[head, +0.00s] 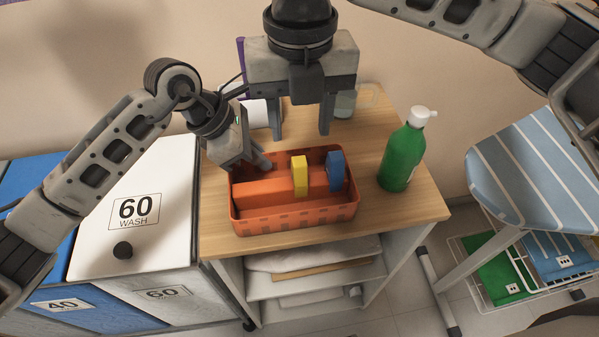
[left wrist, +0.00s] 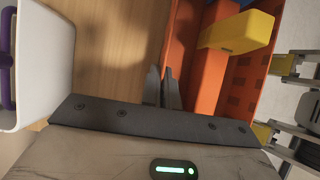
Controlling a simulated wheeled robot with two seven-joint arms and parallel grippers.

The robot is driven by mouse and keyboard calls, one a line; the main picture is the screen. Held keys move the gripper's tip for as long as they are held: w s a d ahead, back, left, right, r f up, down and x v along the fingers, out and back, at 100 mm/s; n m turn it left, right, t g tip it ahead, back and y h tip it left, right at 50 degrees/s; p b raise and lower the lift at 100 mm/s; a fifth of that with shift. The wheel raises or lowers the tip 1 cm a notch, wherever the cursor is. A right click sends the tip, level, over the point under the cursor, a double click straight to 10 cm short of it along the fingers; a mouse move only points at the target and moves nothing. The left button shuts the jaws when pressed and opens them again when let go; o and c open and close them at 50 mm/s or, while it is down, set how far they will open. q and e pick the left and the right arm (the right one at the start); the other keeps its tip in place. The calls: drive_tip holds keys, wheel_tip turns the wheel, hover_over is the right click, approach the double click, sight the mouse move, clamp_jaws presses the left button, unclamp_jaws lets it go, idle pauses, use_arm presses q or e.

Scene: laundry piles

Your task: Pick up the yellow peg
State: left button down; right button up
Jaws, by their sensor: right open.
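The yellow peg (head: 299,175) stands upright on the orange middle bar of an orange basket (head: 296,227). It also shows in the left wrist view (left wrist: 238,32). A blue peg (head: 336,171) stands just right of it. My left gripper (head: 262,163) is at the basket's back-left rim. In the left wrist view its fingers (left wrist: 163,85) are close together, one on each side of the rim, and look shut on it. My right gripper (head: 301,130) is open and empty, pointing down above and behind the yellow peg, apart from it.
The basket sits on a wooden tabletop (head: 425,205). A green bottle (head: 402,155) with a white pump stands right of the basket. A clear cup (head: 346,102) is behind, near the wall. White and blue laundry bins (head: 150,185) stand left; a striped ironing board (head: 540,165) is at right.

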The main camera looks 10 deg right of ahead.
sight(300, 161)
drive_tip(key=f, duration=1)
drive_tip(key=shift+w, duration=0.3)
drive_tip(key=shift+r, duration=0.1)
clamp_jaws()
